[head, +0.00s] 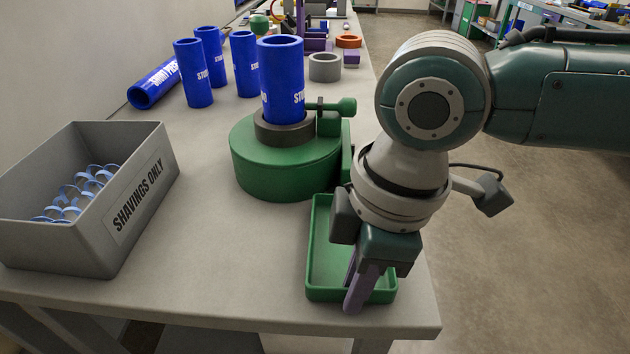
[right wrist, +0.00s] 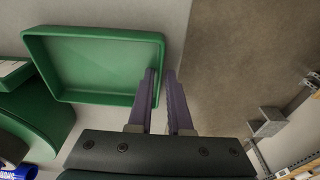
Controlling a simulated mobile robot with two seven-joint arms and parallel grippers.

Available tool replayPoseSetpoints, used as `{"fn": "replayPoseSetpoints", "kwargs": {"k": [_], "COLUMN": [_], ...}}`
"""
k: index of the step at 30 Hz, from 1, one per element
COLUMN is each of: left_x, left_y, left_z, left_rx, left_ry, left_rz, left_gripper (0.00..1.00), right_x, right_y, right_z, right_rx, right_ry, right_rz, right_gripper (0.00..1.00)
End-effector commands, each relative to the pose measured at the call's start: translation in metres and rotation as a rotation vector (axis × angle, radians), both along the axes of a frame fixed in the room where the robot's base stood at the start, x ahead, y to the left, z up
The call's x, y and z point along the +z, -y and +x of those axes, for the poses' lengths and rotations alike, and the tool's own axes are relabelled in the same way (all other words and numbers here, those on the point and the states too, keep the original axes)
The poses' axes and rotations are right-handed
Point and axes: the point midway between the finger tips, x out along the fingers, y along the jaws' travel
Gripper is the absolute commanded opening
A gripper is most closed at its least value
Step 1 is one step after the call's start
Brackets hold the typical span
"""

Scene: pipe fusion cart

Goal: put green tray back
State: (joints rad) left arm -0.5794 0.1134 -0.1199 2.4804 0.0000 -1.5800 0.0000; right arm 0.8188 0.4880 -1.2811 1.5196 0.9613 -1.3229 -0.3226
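The green tray (head: 330,251) is a shallow open box near the front right corner of the table, close in front of the round green fixture. It looks empty and about level; I cannot tell whether its bottom touches the tabletop. My right gripper (head: 357,297) comes down over its front wall, with one purple finger inside and one outside. The forearm and gripper hide the tray's right side. My left gripper is not in view.
The green fixture (head: 265,175) holds an upright blue pipe (head: 283,80). A grey shavings bin (head: 75,240) with blue curls stands at the left. Several blue pipes (head: 195,75) and a grey ring (head: 324,67) are farther back. The table between bin and tray is clear.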

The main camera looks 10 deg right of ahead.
Motion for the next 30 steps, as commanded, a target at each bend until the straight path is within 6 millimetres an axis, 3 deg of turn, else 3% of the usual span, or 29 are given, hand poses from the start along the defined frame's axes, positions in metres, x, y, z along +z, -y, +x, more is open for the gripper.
{"fn": "replayPoseSetpoints", "kwargs": {"k": [4,14,24,30], "left_x": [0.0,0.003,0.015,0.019], "left_y": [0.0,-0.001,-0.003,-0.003], "left_z": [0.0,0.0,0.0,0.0], "left_rx": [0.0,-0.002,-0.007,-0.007], "left_ry": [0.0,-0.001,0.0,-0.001], "left_rz": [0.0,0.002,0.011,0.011], "left_gripper": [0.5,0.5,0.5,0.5], "right_x": [0.0,0.008,0.079,0.111], "right_y": [0.0,0.001,0.009,0.013], "right_z": [0.0,0.001,-0.001,-0.003], "right_rx": [0.0,0.0,0.0,0.0], "right_ry": [0.0,0.002,0.006,0.002], "right_rz": [0.0,0.0,0.001,0.0], "right_gripper": [0.34,0.34,0.34,0.34]}}
